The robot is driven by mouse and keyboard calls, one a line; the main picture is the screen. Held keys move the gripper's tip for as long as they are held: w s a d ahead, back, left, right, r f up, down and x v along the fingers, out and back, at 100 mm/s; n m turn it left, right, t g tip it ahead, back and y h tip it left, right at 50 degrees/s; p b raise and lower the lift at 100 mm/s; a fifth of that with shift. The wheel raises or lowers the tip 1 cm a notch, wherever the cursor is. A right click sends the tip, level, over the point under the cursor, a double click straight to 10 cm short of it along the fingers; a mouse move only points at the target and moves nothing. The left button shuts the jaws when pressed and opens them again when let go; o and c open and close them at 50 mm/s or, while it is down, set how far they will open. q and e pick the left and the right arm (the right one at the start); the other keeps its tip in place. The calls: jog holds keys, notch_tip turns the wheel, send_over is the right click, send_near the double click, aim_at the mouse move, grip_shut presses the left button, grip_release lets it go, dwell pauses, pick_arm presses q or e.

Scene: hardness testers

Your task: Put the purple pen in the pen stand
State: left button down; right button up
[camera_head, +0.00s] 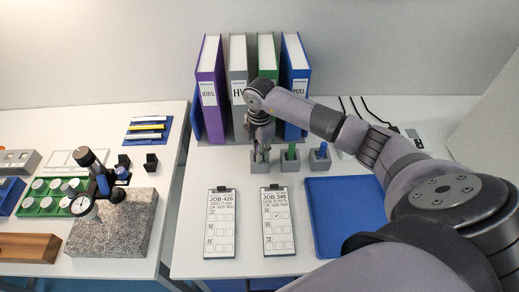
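Three small grey pen stands stand in a row on the right table. The middle stand (290,166) holds a green pen (291,151) and the right stand (320,167) holds a blue pen (323,149). My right gripper (261,147) points down directly over the left stand (260,167), its fingertips at or just above the top. The fingers are too small and dark to show whether they are open or shut. I cannot make out the purple pen; it may be hidden by the gripper. My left gripper is out of view.
Purple, grey, green and blue binders (291,60) stand close behind the gripper. Two job clipboards (221,243) and an empty blue tray (340,225) lie in front. A dial gauge stands on a granite block (135,232) on the left table.

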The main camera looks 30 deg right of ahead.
jog(key=o, duration=0.4)
jog(key=shift+o, duration=0.2)
jog(key=shift+r, duration=0.1)
notch_tip(320, 180, up, 12)
dwell(0.4)
